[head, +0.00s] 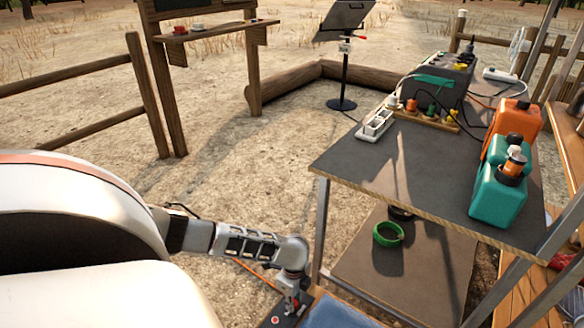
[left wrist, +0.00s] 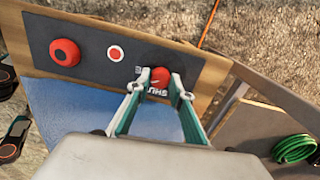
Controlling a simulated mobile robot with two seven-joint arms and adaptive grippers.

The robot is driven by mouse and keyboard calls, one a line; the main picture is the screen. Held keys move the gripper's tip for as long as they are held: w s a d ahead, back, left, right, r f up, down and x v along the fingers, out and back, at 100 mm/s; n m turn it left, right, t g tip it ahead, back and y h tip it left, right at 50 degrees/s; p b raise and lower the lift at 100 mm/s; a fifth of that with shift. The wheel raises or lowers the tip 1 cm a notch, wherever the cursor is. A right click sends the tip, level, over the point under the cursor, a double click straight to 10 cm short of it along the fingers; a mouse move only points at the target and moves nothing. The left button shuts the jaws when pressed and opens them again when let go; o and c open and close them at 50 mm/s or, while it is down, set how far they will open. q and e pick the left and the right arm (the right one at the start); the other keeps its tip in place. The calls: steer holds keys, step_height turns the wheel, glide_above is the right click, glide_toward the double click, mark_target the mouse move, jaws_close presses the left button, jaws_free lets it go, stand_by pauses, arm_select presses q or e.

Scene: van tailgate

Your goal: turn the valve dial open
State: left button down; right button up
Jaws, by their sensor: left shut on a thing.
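The valve dial (left wrist: 160,74) is a small red knob on a dark panel (left wrist: 97,63) in the left wrist view. White lettering, partly hidden, shows beside it and seems to read SHUT. My left gripper (left wrist: 159,82) has its two green-and-grey fingers around the knob and is shut on it. In the head view my left gripper (head: 289,303) reaches down to the panel at the bottom edge, and the dial is hidden there. My right gripper does not show.
A larger red knob (left wrist: 64,52) and a red dot in a white ring (left wrist: 115,53) share the panel. A grey table (head: 420,165) stands right, bearing a teal can (head: 497,195), an orange can (head: 518,122) and a power strip (head: 375,124). A green hose coil (head: 388,234) lies on its lower shelf.

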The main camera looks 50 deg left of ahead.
arm_select(q)
steer(key=m, duration=0.3)
steer(key=shift+s+f+m, duration=0.2)
steer(key=shift+m, duration=0.2)
steer(key=shift+a+m, duration=0.1)
steer(key=shift+m, duration=0.5)
steer(key=c, duration=1.8)
jaws_free()
steer(key=shift+w, duration=0.1)
steer(key=shift+r, duration=0.1)
steer(key=shift+w+r, duration=0.15)
steer(key=shift+r, duration=0.4)
step_height(320, 180, up, 11)
steer(key=shift+f, duration=0.1)
